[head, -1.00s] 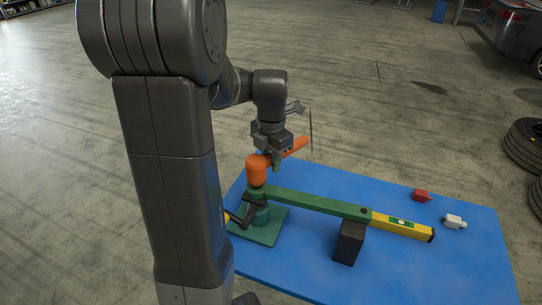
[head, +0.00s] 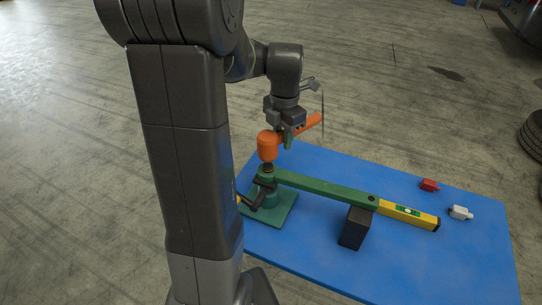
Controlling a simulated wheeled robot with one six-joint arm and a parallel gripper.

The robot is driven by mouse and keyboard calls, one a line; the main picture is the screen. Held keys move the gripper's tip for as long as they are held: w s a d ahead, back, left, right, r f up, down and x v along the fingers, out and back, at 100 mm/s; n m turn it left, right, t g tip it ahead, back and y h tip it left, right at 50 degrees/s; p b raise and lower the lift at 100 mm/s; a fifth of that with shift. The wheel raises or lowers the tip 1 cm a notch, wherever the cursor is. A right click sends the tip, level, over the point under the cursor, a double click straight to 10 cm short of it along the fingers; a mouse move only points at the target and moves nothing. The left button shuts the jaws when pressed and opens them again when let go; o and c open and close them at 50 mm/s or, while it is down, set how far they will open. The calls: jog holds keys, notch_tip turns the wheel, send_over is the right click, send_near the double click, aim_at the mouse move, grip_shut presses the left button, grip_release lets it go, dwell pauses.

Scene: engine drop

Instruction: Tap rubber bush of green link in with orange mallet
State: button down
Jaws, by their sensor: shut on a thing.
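The orange mallet (head: 268,146) is held by its handle in my gripper (head: 287,138), which is shut on it. The mallet head hangs a little above the left end of the green link (head: 315,187). A dark piece, which looks like the rubber bush (head: 267,167), shows on top of that end, below the mallet head. How deep it sits is too small to tell. The link's left end rests at a green stand (head: 283,207) with a dark clamp handle. Its right part lies on a black block (head: 355,230).
A red piece (head: 429,184) and a white piece (head: 460,212) lie at the right of the blue mat (head: 430,265). The mat's front right is clear. Tyres and a car stand beyond.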

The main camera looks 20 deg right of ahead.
jog(key=shift+r, duration=0.1)
jog(key=shift+f+b, duration=0.35)
jog(key=shift+f, duration=0.35)
dwell(0.4)
jog(key=shift+r, duration=0.1)
jog(key=shift+r+p, duration=0.35)
dwell(0.4)
jog(key=shift+f+b, duration=0.35)
jog(key=shift+f, duration=0.35)
dwell(0.4)
